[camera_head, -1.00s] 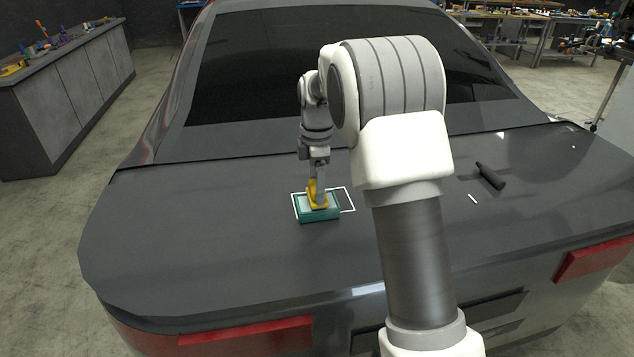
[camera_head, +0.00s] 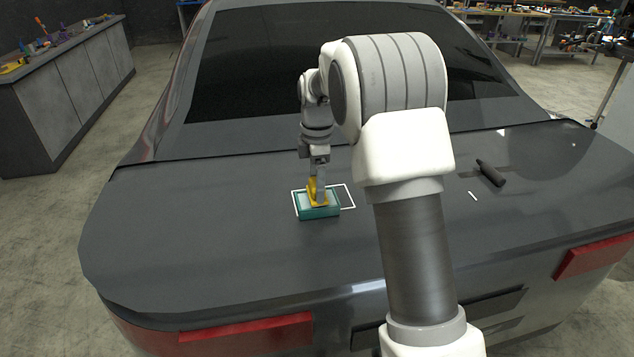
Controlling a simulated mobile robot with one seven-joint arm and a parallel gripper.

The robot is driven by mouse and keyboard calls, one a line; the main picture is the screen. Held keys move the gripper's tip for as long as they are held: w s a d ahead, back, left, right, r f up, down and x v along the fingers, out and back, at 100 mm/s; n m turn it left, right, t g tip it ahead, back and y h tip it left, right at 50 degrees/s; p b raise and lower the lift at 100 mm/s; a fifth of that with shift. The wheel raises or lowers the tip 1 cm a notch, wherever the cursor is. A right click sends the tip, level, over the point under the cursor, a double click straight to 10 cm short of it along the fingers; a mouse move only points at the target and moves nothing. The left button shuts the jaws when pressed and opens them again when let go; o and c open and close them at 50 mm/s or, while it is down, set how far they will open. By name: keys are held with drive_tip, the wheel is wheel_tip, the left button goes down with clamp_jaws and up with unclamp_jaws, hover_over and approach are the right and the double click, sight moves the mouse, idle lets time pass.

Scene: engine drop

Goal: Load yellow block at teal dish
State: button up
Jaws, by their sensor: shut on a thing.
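The teal dish (camera_head: 320,212) sits on the dark car trunk lid, inside the left part of a white outlined rectangle. The yellow block (camera_head: 313,190) is at the dish, upright and partly hidden by my gripper. My gripper (camera_head: 319,192) points down over the dish and is shut on the yellow block. The block's lower end appears inside the dish; whether it touches the dish floor I cannot tell.
A white outline (camera_head: 346,197) marks the lid around the dish. A black bottle-like object (camera_head: 491,173) and a small white stick (camera_head: 473,196) lie to the right. The lid's left side is clear. Cluttered workbenches stand behind on both sides.

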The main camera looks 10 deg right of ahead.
sight(312, 204)
drive_tip(key=shift+f, duration=0.45)
idle(1.2)
drive_tip(key=shift+r, duration=0.1)
drive_tip(key=shift+r+p, duration=2.75)
drive_tip(key=shift+r, duration=0.8)
drive_tip(key=shift+s, duration=0.1)
drive_tip(key=s+y+p, duration=0.1)
drive_tip(key=s+p, duration=0.1)
drive_tip(key=p, duration=0.1)
drive_tip(key=shift+s+a+y, duration=0.1)
drive_tip(key=shift+a+y, duration=0.05)
drive_tip(key=shift+y, duration=0.25)
drive_tip(key=shift+s+a+f+y+p, duration=0.25)
drive_tip(key=shift+s+y+p, duration=0.15)
drive_tip(key=shift+s+p, duration=0.25)
drive_tip(key=shift+d+b+x, duration=0.25)
drive_tip(key=shift+b+x, duration=0.4)
drive_tip(key=shift+x, duration=0.65)
drive_tip(key=shift+d+b+x, duration=0.2)
drive_tip(key=shift+b+x, duration=0.45)
drive_tip(key=shift+x, duration=0.6)
